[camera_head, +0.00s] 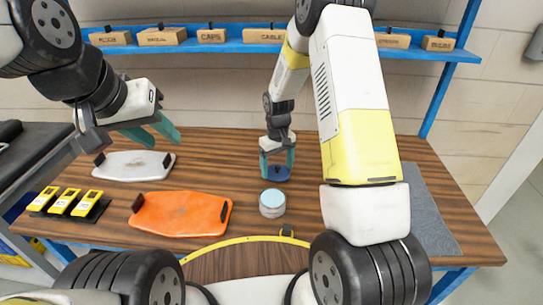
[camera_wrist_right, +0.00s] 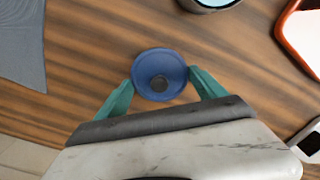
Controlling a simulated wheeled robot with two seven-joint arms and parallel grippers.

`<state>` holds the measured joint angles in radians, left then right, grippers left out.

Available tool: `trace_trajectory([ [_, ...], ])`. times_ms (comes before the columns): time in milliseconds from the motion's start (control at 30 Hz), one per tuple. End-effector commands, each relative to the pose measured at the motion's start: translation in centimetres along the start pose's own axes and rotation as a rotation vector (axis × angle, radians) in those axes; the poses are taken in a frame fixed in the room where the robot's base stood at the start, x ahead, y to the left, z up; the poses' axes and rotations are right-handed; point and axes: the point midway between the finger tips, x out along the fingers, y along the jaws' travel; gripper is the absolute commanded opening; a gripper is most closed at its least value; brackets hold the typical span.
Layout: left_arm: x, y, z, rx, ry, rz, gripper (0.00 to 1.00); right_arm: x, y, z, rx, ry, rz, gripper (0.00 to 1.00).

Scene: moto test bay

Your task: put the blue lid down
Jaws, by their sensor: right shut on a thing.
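The blue lid (camera_head: 277,174) is a round dark-blue disc. It shows again in the right wrist view (camera_wrist_right: 160,68), with a dark knob at its middle. My right gripper (camera_head: 277,160) is shut on the lid, with one teal finger at each side of it. The lid is low over the wooden table (camera_head: 240,150), behind the canister; I cannot tell whether it touches the wood. My left gripper (camera_head: 164,138) is open and empty, above the table's left side.
A grey canister with a pale-blue top (camera_head: 272,203) stands in front of the lid. An orange tray (camera_head: 180,214), a white tray (camera_head: 134,165) and yellow devices (camera_head: 63,202) are at the left. A grey mat (camera_head: 428,215) lies at the right. A blue shelf (camera_head: 235,46) with labelled boxes is behind.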

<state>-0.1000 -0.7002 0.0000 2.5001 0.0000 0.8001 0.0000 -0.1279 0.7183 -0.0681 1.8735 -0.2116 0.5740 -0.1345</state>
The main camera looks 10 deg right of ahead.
Motion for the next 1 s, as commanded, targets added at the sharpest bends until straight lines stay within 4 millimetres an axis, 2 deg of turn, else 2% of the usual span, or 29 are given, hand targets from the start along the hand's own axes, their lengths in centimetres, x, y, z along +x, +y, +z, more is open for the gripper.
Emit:
trace_trajectory([
  [100,0.0,0.0,0.0,0.000,0.000,0.000,0.36,1.6,0.0,0.1,0.000,-0.003,0.000,0.42],
  [467,0.0,0.0,0.0,0.000,0.000,0.000,0.36,2.0,0.0,0.0,0.001,0.000,0.000,0.42],
  [500,0.0,0.0,0.0,0.000,0.000,0.000,0.36,2.0,0.0,0.0,0.001,0.001,0.000,0.86],
  [567,0.0,0.0,0.0,0.000,0.000,0.000,0.36,2.0,0.0,0.0,0.001,0.001,0.000,0.98],
  [600,0.0,0.0,0.0,0.000,0.000,0.000,0.36,2.0,0.0,0.0,0.001,0.000,0.000,1.00],
  [867,0.0,0.0,0.0,0.000,0.000,0.000,0.36,1.7,0.0,0.0,0.001,0.001,0.000,1.00],
  [1000,0.0,0.0,0.0,0.000,0.000,0.000,0.36,0.1,0.0,-0.1,0.001,0.005,0.001,1.00],
])
